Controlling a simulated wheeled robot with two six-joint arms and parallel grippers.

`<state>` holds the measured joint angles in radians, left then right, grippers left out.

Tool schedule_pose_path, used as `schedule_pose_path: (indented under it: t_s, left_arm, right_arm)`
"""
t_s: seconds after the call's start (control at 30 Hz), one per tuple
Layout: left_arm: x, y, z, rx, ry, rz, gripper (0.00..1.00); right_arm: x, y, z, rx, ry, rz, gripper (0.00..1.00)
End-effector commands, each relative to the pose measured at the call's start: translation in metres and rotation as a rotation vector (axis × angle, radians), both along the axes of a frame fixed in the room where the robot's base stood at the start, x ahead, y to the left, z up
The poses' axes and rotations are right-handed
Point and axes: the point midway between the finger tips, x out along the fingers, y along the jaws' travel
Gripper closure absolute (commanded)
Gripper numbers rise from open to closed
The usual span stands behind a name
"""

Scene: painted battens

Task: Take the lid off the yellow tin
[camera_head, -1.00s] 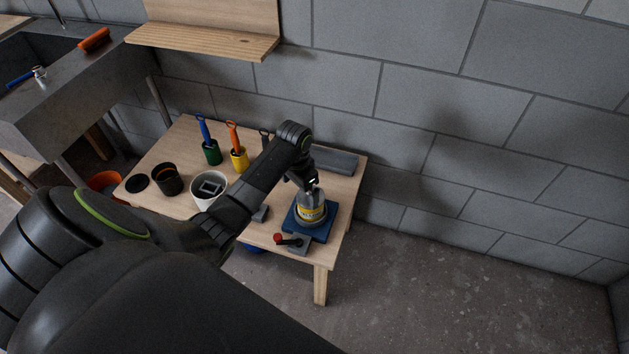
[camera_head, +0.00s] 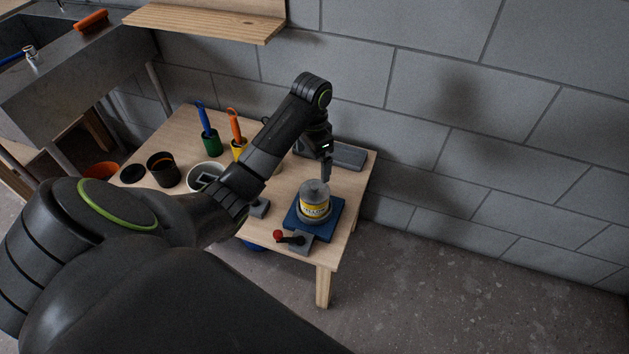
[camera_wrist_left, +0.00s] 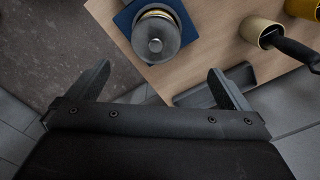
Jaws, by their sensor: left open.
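The yellow tin (camera_head: 315,208) stands upright on a blue square base on the wooden table, with a yellow label around its side. Its grey lid (camera_head: 314,188) with a small knob sits on top. In the left wrist view the lid (camera_wrist_left: 157,40) shows from above, with a brass-coloured rim around it. My left gripper (camera_head: 326,176) is above and slightly behind the tin, apart from the lid. In the left wrist view its two fingers (camera_wrist_left: 160,82) are spread wide with nothing between them. My right gripper does not show.
A clamp with a red knob (camera_head: 279,234) is at the front of the blue base (camera_head: 331,225). Green (camera_head: 211,146) and yellow (camera_head: 238,152) cups with brushes, a dark pot (camera_head: 163,170) and a white pot (camera_head: 206,172) stand to the left. A grey block (camera_head: 347,157) lies behind.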

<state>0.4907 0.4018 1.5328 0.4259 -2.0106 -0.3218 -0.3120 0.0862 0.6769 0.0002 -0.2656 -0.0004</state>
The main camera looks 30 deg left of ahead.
Motion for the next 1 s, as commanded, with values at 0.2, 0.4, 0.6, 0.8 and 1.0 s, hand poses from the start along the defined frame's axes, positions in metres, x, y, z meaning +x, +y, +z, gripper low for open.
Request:
schedule_pose_path:
  t_s: [0.2, 0.4, 0.6, 0.8, 1.0]
  left_arm:
    - [0.000, 0.000, -0.032, 0.000, 0.000, 0.000, 0.00]
    - [0.000, 0.000, -0.050, 0.000, 0.000, 0.000, 0.00]
    - [0.000, 0.000, -0.055, 0.000, 0.000, 0.000, 0.00]
    - [0.000, -0.003, -0.067, -0.001, 0.000, 0.001, 0.00]
    - [-0.001, -0.008, -0.093, -0.001, 0.003, 0.002, 0.00]
  right_arm:
    - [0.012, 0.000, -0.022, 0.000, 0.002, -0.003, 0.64]
    - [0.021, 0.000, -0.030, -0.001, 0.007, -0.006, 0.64]
    - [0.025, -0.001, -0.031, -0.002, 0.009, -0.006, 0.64]
    - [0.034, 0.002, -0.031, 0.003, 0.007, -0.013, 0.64]
    - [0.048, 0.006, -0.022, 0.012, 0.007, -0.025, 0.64]
